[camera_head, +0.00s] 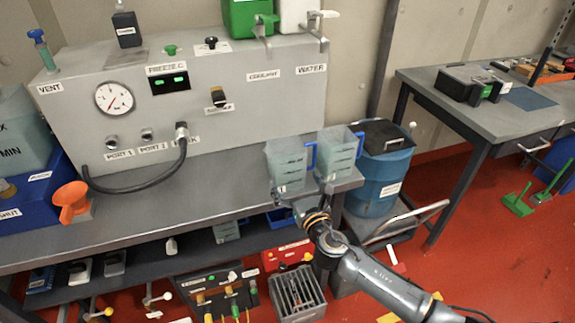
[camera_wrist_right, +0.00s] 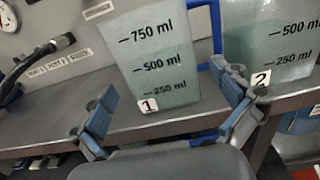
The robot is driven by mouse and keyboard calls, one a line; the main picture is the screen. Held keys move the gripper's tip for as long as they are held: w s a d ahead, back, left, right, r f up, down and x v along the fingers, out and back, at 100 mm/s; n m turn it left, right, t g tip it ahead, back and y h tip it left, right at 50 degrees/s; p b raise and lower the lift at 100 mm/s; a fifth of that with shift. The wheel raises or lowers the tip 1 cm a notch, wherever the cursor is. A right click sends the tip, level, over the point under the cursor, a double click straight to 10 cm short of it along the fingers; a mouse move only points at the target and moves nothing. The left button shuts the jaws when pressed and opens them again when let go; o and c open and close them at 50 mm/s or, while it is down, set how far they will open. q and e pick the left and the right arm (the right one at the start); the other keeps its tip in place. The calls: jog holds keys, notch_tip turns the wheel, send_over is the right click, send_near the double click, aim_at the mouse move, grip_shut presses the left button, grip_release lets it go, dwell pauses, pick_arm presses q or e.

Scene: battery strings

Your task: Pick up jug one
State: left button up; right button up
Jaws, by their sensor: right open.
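Jug one (camera_head: 286,165) is a clear measuring jug with pale green liquid, a "1" label and a blue handle on its right. It stands upright near the front edge of the grey bench. In the right wrist view jug one (camera_wrist_right: 158,50) fills the upper middle. Jug two (camera_head: 340,150), labelled "2", stands just right of it and also shows in the wrist view (camera_wrist_right: 270,45). My right gripper (camera_head: 303,191) is open in front of jug one. In the wrist view its fingers (camera_wrist_right: 170,94) are spread wide, with jug one beyond them. My left gripper is out of view.
A grey panel (camera_head: 230,120) with a gauge and ports stands behind the jugs. A blue barrel (camera_head: 380,180) stands at the bench's right end.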

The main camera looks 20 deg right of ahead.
aim_at(282, 155)
jog(key=w, duration=0.7)
jog(key=shift+w+a+f, duration=0.15)
jog(key=shift+w+a, duration=0.1)
jog(key=shift+w, duration=0.1)
jog(key=c, duration=1.3)
jog(key=shift+c, duration=1.1)
jog(key=shift+r, duration=0.25)
